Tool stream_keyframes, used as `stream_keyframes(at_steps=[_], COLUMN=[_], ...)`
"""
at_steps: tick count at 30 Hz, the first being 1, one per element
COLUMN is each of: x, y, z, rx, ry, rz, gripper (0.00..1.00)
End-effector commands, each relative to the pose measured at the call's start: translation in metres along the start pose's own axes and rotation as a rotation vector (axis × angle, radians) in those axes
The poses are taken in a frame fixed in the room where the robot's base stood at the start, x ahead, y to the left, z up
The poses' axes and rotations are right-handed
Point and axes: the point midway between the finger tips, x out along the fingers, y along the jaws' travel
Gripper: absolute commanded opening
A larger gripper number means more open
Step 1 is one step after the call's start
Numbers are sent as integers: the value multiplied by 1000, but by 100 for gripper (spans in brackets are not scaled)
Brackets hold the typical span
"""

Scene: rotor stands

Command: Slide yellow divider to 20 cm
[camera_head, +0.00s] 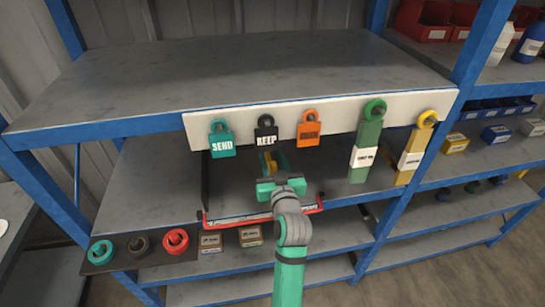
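A small yellow piece (270,168) shows at my gripper (269,160), in front of the white rail. It may be the yellow divider; most of it is hidden by the gripper. The dark fingers reach forward beside it, but I cannot tell whether they are shut on it. My gripper is over a dark pull-out tray with a red front edge (235,221). A pale strip runs along that edge, but no scale marks can be read. A long yellow tag (413,152) with a white label hangs at the right of the rail.
The white rail (340,112) also bears teal "SEND" (222,145), black "KEEP" (266,134), orange (309,131) and green (365,150) tags. Teal, dark and red rings (175,241) sit at lower left, beside small boxes (250,236). The grey top shelf (200,80) is clear. Blue posts stand at the sides.

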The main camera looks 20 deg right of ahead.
Motion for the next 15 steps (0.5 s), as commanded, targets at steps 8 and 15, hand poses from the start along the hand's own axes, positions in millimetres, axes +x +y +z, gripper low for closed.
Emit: stream_keyframes(at_steps=[8, 15], x=[-6, -44], y=[0, 1], z=[0, 1], rx=[0, 0], ry=[1, 0], rz=[1, 2], gripper=[34, 34])
